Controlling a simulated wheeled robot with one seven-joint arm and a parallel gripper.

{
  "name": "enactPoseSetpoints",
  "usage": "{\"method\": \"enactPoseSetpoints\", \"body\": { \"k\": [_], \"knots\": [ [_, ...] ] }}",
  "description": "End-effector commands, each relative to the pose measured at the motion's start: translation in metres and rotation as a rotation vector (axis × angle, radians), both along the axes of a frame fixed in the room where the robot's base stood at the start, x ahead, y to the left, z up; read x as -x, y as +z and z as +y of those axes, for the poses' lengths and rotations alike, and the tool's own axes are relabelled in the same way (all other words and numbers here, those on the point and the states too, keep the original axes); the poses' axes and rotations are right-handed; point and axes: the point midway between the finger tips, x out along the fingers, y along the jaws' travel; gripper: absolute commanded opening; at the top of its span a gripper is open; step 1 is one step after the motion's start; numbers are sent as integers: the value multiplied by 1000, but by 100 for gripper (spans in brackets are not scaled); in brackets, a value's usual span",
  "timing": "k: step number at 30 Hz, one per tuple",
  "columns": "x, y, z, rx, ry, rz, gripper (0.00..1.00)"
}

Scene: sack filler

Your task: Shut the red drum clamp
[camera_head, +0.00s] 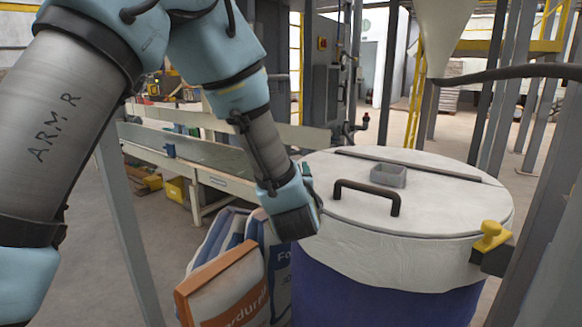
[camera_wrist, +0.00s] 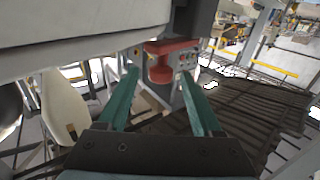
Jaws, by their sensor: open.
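The blue drum (camera_head: 375,300) with its white lid (camera_head: 330,190) stands right of centre in the head view. The red clamp (camera_wrist: 160,62) shows in the wrist view, just below the pale rim (camera_wrist: 70,35). It lies ahead of and between the two green fingers of my gripper (camera_wrist: 159,78), which are apart with nothing held. I cannot tell whether the fingers touch the clamp. In the head view my gripper (camera_head: 307,172) is at the left side of the drum, its fingers mostly hidden. The red clamp is not visible there.
A yellow clamp (camera_head: 492,236) sits on the drum's right side. The lid carries a dark handle (camera_head: 367,195) and a small grey box (camera_head: 388,175). Printed sacks (camera_head: 225,285) stand below my wrist. Grey posts and a conveyor (camera_head: 200,165) are around.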

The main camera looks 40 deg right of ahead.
Motion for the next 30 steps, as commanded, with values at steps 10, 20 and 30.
{"method": "enactPoseSetpoints", "body": {
  "k": [10, 20, 30],
  "knots": [
    [42, -1, 33, 1, -1, -1, 67],
    [45, 0, 37, 1, 1, -1, 67],
    [17, 15, 27, 26, -115, -52, 32]
  ]
}}
